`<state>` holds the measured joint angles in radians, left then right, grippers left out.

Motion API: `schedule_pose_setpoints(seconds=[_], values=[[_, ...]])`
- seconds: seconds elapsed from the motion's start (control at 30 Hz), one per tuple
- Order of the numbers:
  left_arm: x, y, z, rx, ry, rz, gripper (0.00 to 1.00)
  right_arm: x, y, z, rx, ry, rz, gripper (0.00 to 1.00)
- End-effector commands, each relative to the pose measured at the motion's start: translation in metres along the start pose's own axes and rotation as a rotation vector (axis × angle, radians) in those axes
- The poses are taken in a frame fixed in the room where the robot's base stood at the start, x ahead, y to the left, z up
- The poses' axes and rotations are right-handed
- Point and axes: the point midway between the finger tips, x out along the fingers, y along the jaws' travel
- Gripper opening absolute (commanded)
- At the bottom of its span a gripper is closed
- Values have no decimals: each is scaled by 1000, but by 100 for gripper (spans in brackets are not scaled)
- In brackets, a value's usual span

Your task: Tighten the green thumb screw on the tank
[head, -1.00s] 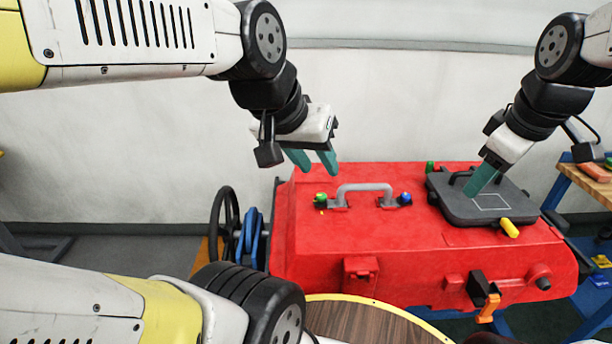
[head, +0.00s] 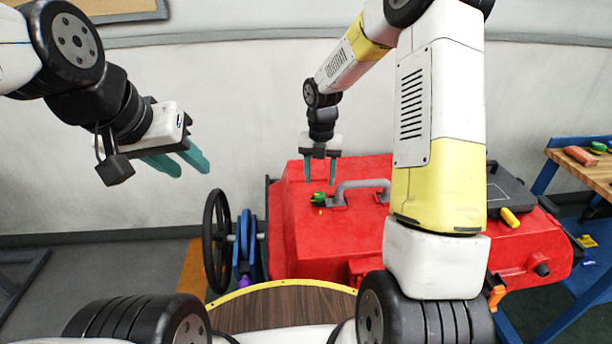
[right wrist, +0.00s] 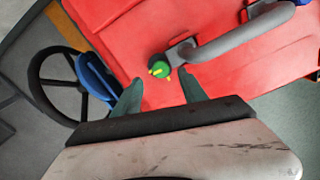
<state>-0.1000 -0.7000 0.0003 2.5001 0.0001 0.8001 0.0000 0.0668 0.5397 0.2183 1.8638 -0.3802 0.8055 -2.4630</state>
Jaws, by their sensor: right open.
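The red tank (head: 330,245) stands in the middle of the head view. The green thumb screw (head: 318,198) sits on its top at the left foot of a grey handle (head: 360,185). The screw also shows in the right wrist view (right wrist: 159,69), with a yellow mark on it. My right gripper (head: 320,180) is open and points down above the tank, just above and behind the screw in the head view. In the right wrist view its fingers (right wrist: 160,92) are spread, with the screw ahead between them and apart from both. My left gripper (head: 180,165) is open and empty, left of the tank.
A black handwheel (head: 215,240) and a blue wheel (head: 248,245) stand left of the tank. A dark lid (head: 505,188) with a yellow knob (head: 510,217) lies at its right. A round wooden table (head: 285,303) is in front. My right arm hides the tank's middle right.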

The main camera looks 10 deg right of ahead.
Motion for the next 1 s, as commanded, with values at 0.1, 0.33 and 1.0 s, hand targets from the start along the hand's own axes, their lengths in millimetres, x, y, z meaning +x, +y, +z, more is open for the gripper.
schedule_pose_setpoints(seconds=[0.1, 0.33, 1.0], values=[[0, 0, 0, 0, 0, 0, 36, 22, 0, -2, -1, 5, -2, 50], [0, 0, 0, 0, 0, 0, 36, 47, 0, -1, 2, 2, -1, 50], [0, 0, 0, 0, 0, 0, 36, 52, 0, -1, 3, 0, 0, 0]])
